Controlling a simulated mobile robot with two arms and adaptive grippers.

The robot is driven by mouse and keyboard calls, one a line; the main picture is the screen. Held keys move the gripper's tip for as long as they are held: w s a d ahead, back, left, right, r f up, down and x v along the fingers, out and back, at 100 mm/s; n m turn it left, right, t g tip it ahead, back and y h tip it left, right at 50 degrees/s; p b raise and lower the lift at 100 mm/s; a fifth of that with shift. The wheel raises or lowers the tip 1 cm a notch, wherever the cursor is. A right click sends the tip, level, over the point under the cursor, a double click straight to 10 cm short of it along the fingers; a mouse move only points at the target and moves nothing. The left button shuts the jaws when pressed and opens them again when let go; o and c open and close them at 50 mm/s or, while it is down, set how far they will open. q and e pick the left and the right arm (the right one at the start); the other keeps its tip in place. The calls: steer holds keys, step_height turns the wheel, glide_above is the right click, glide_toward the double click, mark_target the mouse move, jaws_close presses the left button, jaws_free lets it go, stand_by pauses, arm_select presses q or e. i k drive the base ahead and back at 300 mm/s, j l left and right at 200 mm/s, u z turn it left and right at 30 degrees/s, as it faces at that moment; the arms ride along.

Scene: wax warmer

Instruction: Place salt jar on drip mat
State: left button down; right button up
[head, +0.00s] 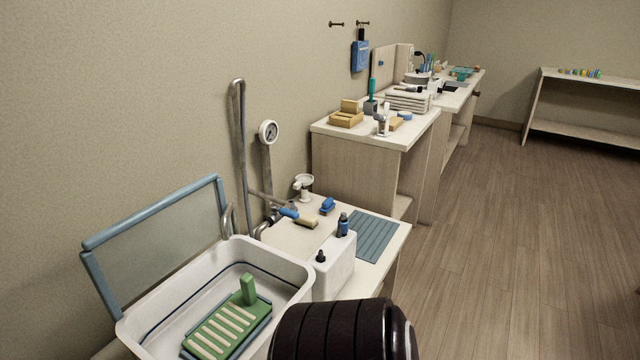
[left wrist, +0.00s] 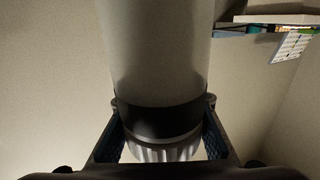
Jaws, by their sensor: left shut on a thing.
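A large pale, smooth cylinder, which I take to be the salt jar (left wrist: 160,50), fills the middle of the left wrist view. It has a dark band and a ribbed pale end close to the gripper. My left gripper (left wrist: 163,128) is shut on it, one finger on each side of the band. The far end of the jar is cut off by the picture. The drip mat, a flat blue-grey ribbed mat (head: 371,237), lies bare on the right part of the low counter in the head view. Neither the jar nor my grippers can be made out there.
A white sink (head: 296,265) holds a green slatted rack (head: 228,325). A white block with dark-capped bottles (head: 335,268) stands between sink and mat. A taller cabinet (head: 360,165) stands beyond; floor at right is clear.

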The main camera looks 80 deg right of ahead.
mark_target(364, 233)
steer(key=k+l+z, duration=0.1)
steer(key=l+z, duration=0.15)
steer(key=z, duration=0.15)
steer(key=k+l+z, duration=0.1)
steer(key=l+z, duration=0.2)
steer(key=z, duration=0.15)
steer(key=l+z, duration=0.65)
steer(key=z, duration=0.15)
